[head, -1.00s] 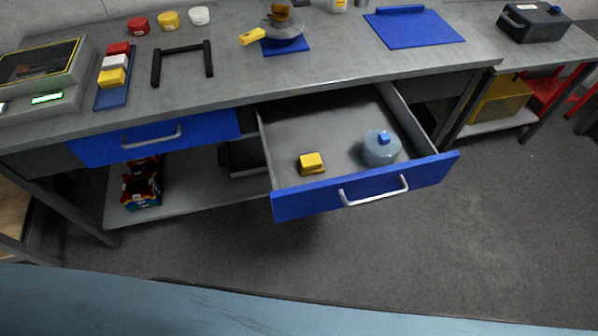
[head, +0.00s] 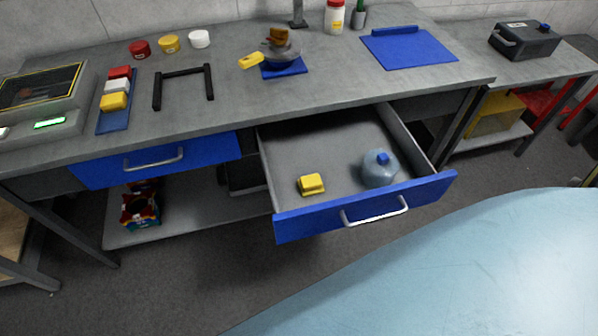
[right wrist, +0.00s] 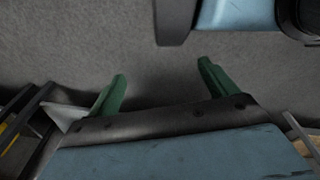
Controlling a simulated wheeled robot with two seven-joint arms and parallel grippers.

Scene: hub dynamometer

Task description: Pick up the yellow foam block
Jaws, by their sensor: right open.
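A small yellow foam block (head: 311,184) lies in the open drawer (head: 290,150), near its front left, in the head view. Another yellow block (head: 115,101) lies on a blue tray on the bench at the left, beside a white and a red one. My right gripper (right wrist: 163,85) shows in the right wrist view with two green fingers spread apart, nothing between them, over grey floor. The drawer is not clearly visible in that view. My left gripper is not in view.
A grey-blue round container (head: 380,169) with a blue cap stands in the drawer, right of the block. The drawer's blue front (head: 366,205) has a silver handle. The bench top (head: 232,85) lies above and behind. Shelves are below; floor is free in front.

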